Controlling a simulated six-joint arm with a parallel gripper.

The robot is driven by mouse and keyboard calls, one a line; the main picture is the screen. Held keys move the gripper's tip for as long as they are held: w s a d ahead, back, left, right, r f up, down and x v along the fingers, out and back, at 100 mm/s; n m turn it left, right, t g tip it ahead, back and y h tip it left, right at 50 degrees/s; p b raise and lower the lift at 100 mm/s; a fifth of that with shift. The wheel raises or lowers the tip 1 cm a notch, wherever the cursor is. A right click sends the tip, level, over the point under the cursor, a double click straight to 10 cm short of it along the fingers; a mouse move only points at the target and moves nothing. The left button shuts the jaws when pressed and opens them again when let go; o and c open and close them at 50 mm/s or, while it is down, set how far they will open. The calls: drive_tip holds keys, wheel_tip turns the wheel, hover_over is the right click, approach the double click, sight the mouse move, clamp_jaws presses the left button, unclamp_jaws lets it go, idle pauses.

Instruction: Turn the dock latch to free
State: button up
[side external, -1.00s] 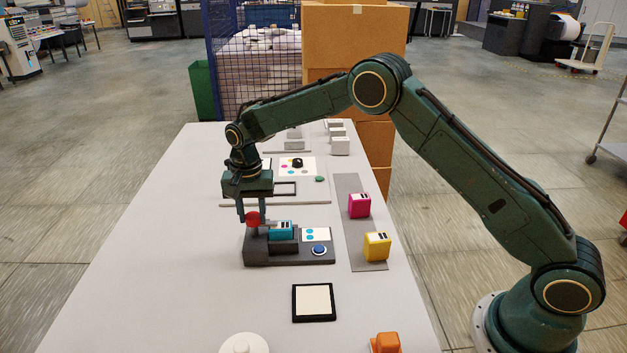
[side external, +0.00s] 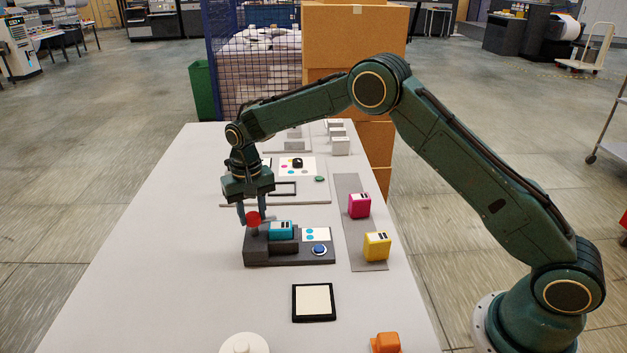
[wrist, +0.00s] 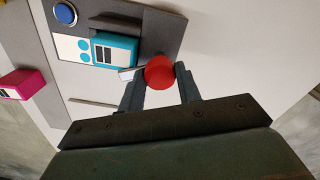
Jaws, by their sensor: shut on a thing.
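The dock (side external: 290,259) is a dark grey base on the table with a cyan cartridge (side external: 281,229) seated in it. Its latch has a red round knob (side external: 253,218) at the dock's left end. My gripper (side external: 253,217) points down there, with its fingers on either side of the red knob and shut on it. In the wrist view the red knob (wrist: 159,72) sits between the fingertips, and a pale lever piece (wrist: 127,74) shows between it and the cyan cartridge (wrist: 115,50).
A blue button (side external: 319,249) and a label with cyan dots are on the dock's right part. Magenta (side external: 359,206) and yellow (side external: 377,247) cartridges stand on a grey strip to the right. A black-framed pad (side external: 314,303) lies in front. The table's left side is clear.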

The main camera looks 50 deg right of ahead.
sight(252, 215)
drive_tip(key=n, duration=0.6)
drive_tip(key=shift+r, duration=0.1)
drive_tip(key=n, duration=0.6)
drive_tip(key=shift+n, duration=0.4)
drive_tip(key=shift+w, duration=0.1)
drive_tip(key=o, duration=1)
drive_tip(key=shift+c, duration=0.2)
drive_tip(key=shift+r, duration=0.1)
wheel_tip(252, 215, up, 14)
drive_tip(key=shift+f, duration=0.2)
